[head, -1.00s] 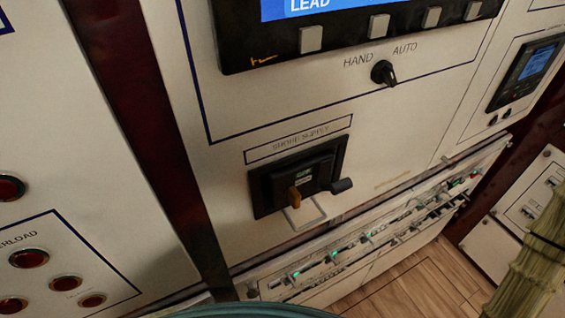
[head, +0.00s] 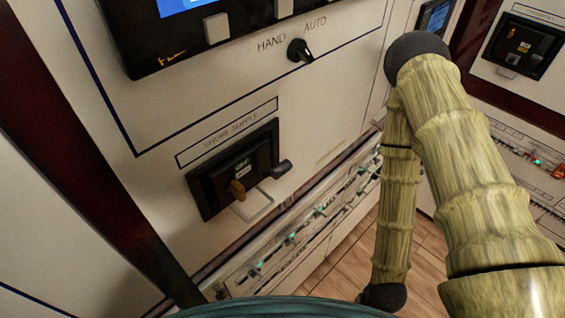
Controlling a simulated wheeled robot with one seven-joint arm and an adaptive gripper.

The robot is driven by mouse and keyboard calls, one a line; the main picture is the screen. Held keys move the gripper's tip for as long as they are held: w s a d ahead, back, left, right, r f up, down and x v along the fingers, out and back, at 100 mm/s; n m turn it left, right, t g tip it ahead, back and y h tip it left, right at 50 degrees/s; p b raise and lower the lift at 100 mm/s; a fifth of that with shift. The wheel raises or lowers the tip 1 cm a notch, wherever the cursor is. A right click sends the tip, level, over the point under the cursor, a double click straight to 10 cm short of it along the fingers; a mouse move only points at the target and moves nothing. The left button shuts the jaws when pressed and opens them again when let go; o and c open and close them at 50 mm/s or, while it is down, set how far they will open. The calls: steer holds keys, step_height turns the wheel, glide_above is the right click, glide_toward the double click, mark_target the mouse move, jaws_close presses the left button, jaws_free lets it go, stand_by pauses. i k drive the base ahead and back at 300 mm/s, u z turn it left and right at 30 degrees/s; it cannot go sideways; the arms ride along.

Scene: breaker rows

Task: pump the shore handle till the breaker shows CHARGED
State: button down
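The shore supply breaker (head: 231,170) is a black unit set in the cream panel, under a label reading SHORE SUPPLY (head: 229,133). A dark handle (head: 281,169) sticks out at its right side. A brown knob (head: 237,189) sits on its lower front, with a pale wire loop (head: 257,205) hanging below. A small light indicator window (head: 241,164) shows on its face, too small to read. My bamboo-like arm fills the right side of the head view, apart from the breaker. My gripper is not visible.
A HAND/AUTO switch (head: 299,50) and a dark display unit (head: 150,40) sit above the breaker. A low ledge with green lights (head: 262,264) runs below it. Another black breaker (head: 515,46) is at the upper right. Wooden floor (head: 335,255) shows below.

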mark_target(281, 168)
steer(key=z, duration=0.75)
steer(key=k, duration=1)
steer(key=u, duration=0.45)
